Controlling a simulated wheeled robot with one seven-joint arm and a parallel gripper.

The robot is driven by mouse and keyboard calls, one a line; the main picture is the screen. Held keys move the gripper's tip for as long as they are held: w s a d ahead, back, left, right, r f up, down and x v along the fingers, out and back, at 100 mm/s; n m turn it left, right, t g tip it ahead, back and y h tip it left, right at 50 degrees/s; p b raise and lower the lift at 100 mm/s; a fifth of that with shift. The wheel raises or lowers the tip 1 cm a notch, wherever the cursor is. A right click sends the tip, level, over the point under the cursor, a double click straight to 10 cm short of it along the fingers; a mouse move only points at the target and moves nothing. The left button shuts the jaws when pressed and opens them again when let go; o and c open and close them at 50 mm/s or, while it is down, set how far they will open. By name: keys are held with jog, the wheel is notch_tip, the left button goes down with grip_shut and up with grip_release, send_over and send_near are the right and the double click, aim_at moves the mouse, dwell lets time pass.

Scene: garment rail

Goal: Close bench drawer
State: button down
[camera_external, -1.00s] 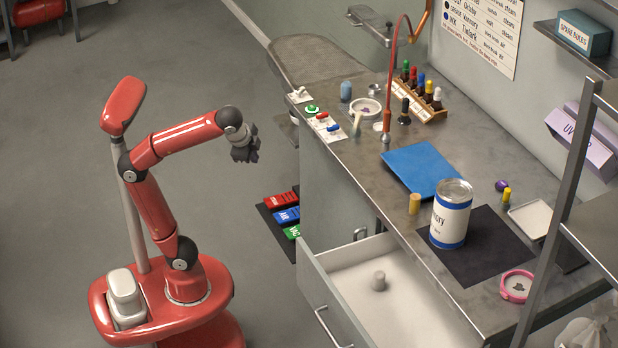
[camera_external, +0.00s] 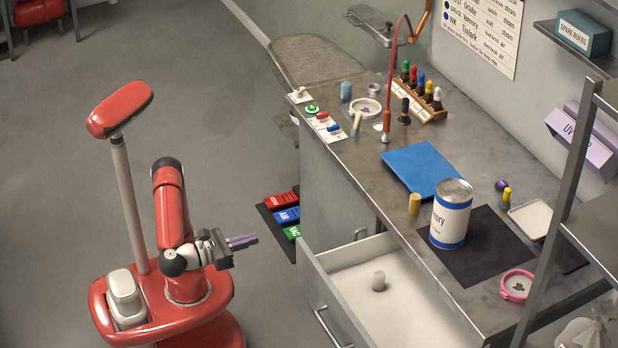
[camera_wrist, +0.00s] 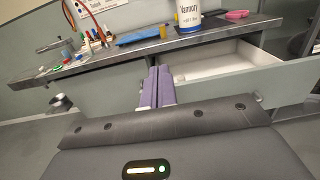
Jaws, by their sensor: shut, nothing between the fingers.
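The bench drawer (camera_external: 320,287) is pulled open below the bench top, its handle (camera_external: 328,328) on its front. The open drawer also shows in the wrist view (camera_wrist: 225,58), beyond my gripper. My gripper (camera_external: 256,239) is shut and empty, to the left of the drawer front and apart from it, its purple fingers pointing right. In the wrist view the two fingers (camera_wrist: 157,88) are together, with the drawer ahead and a little to the right.
The bench top (camera_external: 470,285) bears a white can with blue bands (camera_external: 450,215), a blue sheet (camera_external: 421,170) and several small bottles. Red, blue and green pedals (camera_external: 286,215) lie on the floor by the bench. A shelf post (camera_external: 560,215) stands at right. The floor left of the bench is clear.

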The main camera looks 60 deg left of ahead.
notch_tip(320, 180, down, 23)
send_near(310, 283)
jog(key=w, duration=0.6)
jog(key=shift+w+f, duration=0.1)
jog(key=shift+w, duration=0.3)
jog(key=w, duration=2.7)
jog(key=shift+w+r, duration=0.2)
jog(key=shift+w, duration=0.05)
